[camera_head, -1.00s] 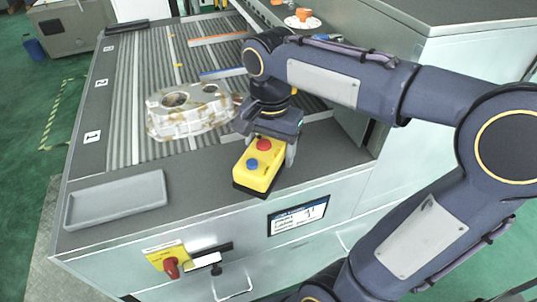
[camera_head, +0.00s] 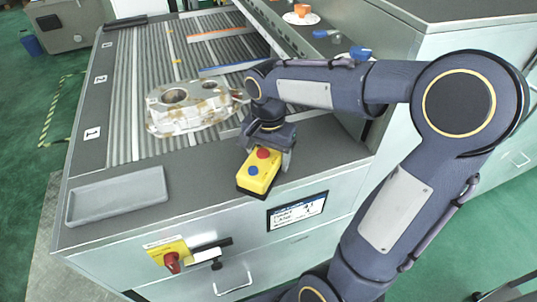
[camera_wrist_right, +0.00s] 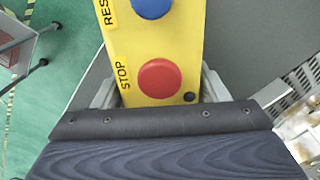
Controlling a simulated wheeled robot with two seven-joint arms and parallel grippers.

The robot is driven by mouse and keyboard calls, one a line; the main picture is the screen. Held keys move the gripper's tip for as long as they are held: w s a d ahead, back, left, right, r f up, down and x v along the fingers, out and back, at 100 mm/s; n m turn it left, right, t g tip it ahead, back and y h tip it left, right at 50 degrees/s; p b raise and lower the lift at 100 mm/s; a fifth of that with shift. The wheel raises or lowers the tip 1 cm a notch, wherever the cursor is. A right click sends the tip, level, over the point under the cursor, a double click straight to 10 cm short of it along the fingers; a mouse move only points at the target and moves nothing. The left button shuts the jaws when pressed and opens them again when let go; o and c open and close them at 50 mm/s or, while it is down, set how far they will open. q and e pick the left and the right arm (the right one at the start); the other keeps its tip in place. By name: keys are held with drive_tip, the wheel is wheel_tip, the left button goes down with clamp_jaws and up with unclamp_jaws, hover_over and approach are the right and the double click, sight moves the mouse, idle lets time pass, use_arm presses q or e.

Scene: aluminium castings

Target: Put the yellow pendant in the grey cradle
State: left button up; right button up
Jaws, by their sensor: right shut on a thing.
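The yellow pendant (camera_head: 257,172) has a red button and a blue button. It also shows in the right wrist view (camera_wrist_right: 188,45), with the words STOP and RES beside its buttons. My right gripper (camera_head: 267,152) is shut on the pendant's red-button end, at the front edge of the grey worktop. Whether the pendant touches the worktop I cannot tell. The grey cradle (camera_head: 118,206), a shallow rectangular tray, lies empty on the worktop's front left, to the left of the pendant and apart from it. My left gripper is not in view.
A metal casting (camera_head: 188,108) sits on the ribbed bed (camera_head: 125,110) behind the cradle. An orange cup (camera_head: 302,10) stands on a plate at the back. A red switch on a yellow plate (camera_head: 168,252) is on the cabinet front. The worktop between cradle and pendant is clear.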

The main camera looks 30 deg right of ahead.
drive_tip(key=o, duration=1.3)
drive_tip(key=shift+f, duration=0.1)
